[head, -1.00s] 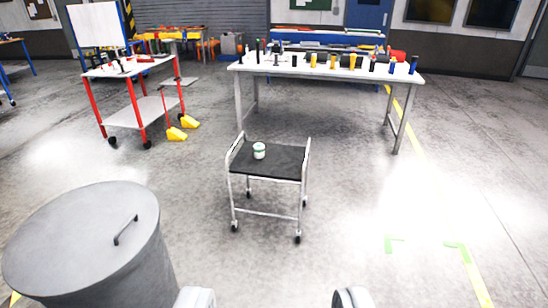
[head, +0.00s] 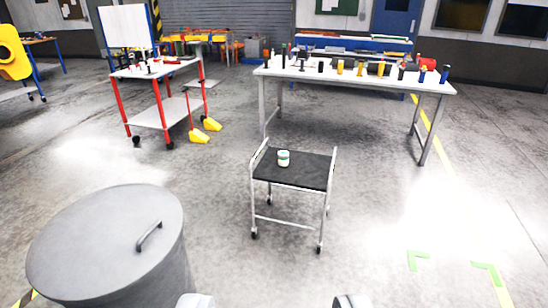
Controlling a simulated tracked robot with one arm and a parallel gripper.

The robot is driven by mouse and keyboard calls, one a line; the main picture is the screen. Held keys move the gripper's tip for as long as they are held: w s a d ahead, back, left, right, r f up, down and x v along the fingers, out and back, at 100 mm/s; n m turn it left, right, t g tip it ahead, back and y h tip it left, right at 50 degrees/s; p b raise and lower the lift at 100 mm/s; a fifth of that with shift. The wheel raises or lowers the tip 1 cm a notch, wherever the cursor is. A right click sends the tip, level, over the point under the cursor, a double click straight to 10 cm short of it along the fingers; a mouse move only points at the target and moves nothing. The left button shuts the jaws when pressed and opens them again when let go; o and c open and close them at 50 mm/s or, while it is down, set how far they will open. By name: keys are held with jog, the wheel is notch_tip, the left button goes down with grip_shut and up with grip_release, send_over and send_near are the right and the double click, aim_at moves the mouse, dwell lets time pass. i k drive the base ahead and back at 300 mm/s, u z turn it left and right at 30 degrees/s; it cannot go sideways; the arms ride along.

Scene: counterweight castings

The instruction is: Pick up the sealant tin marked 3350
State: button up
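A small white tin with green on it (head: 283,158) stands upright on the black top of a low wheeled cart (head: 300,174), in the middle of the head view. Its marking is too small to read. My gripper (head: 274,302) shows only as two grey finger ends at the bottom edge, set wide apart with bare floor between them. It is open and empty, well short of the cart.
A large grey lidded bin (head: 100,240) stands close at the lower left. A long white table (head: 350,80) with several bottles and tools is behind the cart. A red-legged trolley (head: 150,115) stands at the back left. The floor right of the cart is clear.

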aim_at(283, 155)
jog(key=i, duration=0.9)
jog(key=z, duration=0.3)
jog(key=i, duration=2.45)
jog(key=u, duration=0.65)
jog(key=i, duration=0.5)
jog(key=u, duration=0.25)
